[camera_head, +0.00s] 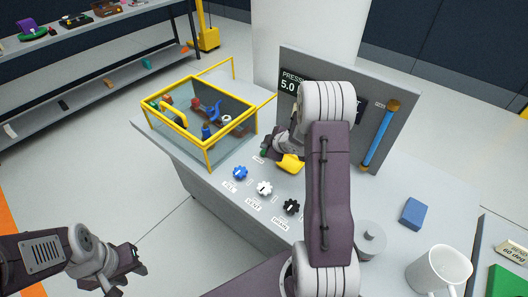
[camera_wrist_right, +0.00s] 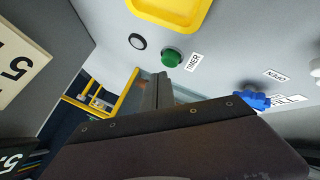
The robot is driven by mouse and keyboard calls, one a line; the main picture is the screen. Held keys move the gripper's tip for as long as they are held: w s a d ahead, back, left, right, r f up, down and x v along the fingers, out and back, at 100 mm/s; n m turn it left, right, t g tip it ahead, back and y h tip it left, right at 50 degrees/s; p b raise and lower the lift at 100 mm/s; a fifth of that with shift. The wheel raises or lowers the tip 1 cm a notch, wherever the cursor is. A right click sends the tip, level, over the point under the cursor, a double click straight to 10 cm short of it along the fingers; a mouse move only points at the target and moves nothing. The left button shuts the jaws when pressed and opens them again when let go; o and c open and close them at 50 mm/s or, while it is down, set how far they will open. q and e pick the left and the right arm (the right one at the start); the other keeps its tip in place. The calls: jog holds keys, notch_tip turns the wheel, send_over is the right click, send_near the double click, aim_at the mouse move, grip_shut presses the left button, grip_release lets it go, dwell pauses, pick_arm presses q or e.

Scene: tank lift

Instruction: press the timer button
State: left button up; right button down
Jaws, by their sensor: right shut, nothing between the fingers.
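The green timer button (camera_wrist_right: 172,58) sits beside its "TIMER" label (camera_wrist_right: 192,62) in the right wrist view. My right gripper (camera_wrist_right: 161,88) is shut and empty, its fingertips pointing at the button and close to it; I cannot tell whether they touch. In the head view the right gripper (camera_head: 271,148) is low over the bench, left of the yellow piece, partly hidden by my own wrist. My left gripper (camera_head: 133,268) hangs at the lower left, away from the bench; its jaw opening is unclear.
A yellow-framed glass tank (camera_head: 207,142) stands left on the bench. Blue (camera_head: 240,173), white (camera_head: 265,188) and black (camera_head: 291,207) knobs line the front. A yellow piece (camera_wrist_right: 170,10) and a black round part (camera_wrist_right: 137,41) lie near the button. A panel (camera_head: 400,130) rises behind; a mug (camera_head: 438,270) stands right.

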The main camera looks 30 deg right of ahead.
jog(key=shift+f+b, duration=0.35)
jog(key=shift+f, duration=0.1)
jog(key=shift+f+b, duration=0.4)
jog(key=shift+f, duration=0.1)
dwell(0.7)
dwell(0.4)
jog(key=shift+r+p, duration=0.95)
notch_tip(320, 180, up, 5)
jog(key=p, duration=0.5)
jog(key=shift+r, duration=0.15)
